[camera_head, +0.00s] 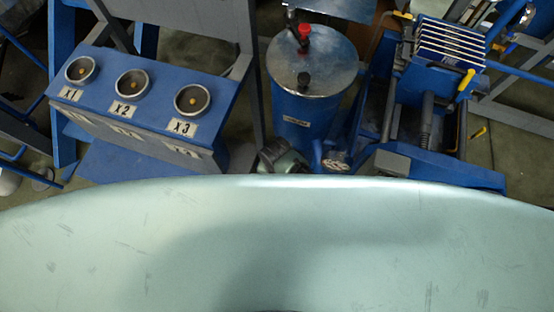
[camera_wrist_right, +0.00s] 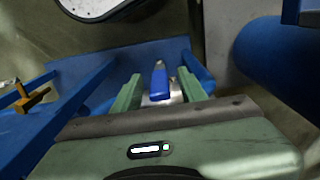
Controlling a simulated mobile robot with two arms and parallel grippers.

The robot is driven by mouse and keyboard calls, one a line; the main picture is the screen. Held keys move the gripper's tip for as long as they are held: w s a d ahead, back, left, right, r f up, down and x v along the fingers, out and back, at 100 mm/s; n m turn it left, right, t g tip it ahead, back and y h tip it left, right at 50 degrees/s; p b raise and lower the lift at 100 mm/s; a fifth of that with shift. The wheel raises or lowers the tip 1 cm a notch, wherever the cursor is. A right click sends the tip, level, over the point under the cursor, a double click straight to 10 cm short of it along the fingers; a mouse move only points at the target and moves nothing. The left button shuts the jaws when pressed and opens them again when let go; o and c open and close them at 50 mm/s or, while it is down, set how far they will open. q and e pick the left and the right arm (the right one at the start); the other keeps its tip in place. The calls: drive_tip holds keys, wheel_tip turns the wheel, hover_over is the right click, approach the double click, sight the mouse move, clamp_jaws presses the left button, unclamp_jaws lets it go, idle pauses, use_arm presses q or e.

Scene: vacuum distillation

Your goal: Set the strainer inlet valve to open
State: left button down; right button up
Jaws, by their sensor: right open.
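In the right wrist view a blue lever-like handle (camera_wrist_right: 159,84) on a silver-coloured base lies between the two green fingers of my right gripper (camera_wrist_right: 159,76). The fingers are open, one on each side of the handle, with a visible gap to it. I cannot tell how deep the handle sits between them. No label shows on it, so I cannot confirm that it is the strainer inlet valve. In the head view a small green part (camera_head: 284,158), probably of my right arm, shows beside the blue tank (camera_head: 300,112). My left gripper is not in view.
The tank has a metal lid (camera_head: 325,68) with a red knob (camera_head: 304,32) and a black knob. A blue gauge panel (camera_head: 150,112) marked X1, X2, X3 stands left. A blue frame machine (camera_head: 388,125) stands right. A yellow handle (camera_wrist_right: 32,98) and blue beams flank my gripper.

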clamp_jaws()
drive_tip(key=shift+d, duration=0.1)
idle(1.4)
